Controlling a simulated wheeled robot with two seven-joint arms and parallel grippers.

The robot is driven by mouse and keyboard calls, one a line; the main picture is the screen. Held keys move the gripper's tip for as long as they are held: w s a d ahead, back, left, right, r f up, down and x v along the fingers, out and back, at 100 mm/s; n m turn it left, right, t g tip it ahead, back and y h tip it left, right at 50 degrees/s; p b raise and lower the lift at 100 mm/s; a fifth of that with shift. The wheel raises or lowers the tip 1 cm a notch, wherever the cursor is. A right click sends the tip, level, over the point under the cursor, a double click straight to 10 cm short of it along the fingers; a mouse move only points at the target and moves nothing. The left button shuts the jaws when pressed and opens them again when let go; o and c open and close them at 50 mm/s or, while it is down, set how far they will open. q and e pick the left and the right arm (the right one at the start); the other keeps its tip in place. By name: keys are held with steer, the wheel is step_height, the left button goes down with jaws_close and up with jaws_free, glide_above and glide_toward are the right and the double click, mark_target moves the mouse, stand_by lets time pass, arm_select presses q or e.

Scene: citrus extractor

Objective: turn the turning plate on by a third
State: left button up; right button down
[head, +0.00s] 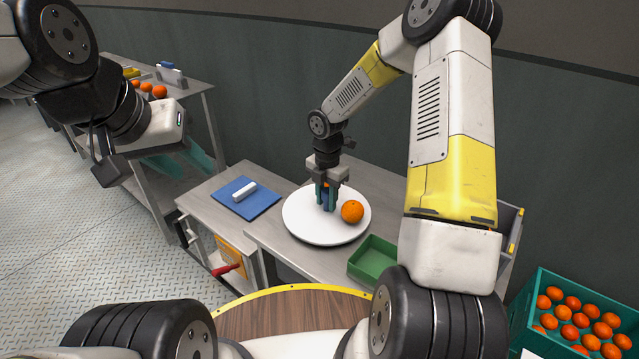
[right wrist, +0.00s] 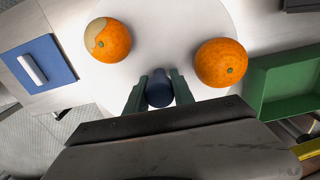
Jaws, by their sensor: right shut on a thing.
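The turning plate (head: 301,222) is a white disc on the metal table; it also fills the middle of the right wrist view (right wrist: 175,30). My right gripper (head: 327,203) is over the plate, shut on a dark blue upright peg (right wrist: 159,90) with its green fingers either side. A whole orange (head: 352,211) is on the plate to the right of the gripper; it also shows in the right wrist view (right wrist: 220,62). A second orange with a tan patch (right wrist: 108,40) is on the plate, mostly hidden in the head view. My left gripper (head: 184,161) is open and empty, away from the plate.
A blue mat (head: 233,209) with a white block (head: 244,192) lies left of the plate. A green tray (head: 374,262) is close to the plate's right. A green crate of oranges (head: 537,308) stands at far right. A shelf with oranges is behind my left gripper.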

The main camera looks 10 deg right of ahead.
steer(key=shift+d+n, duration=0.1)
steer(key=shift+n, duration=2)
steer(key=shift+w+n, duration=0.1)
steer(key=shift+n, duration=0.5)
steer(key=c, duration=1.1)
jaws_free()
step_height(320, 180, up, 7)
steer(key=shift+r, duration=0.4)
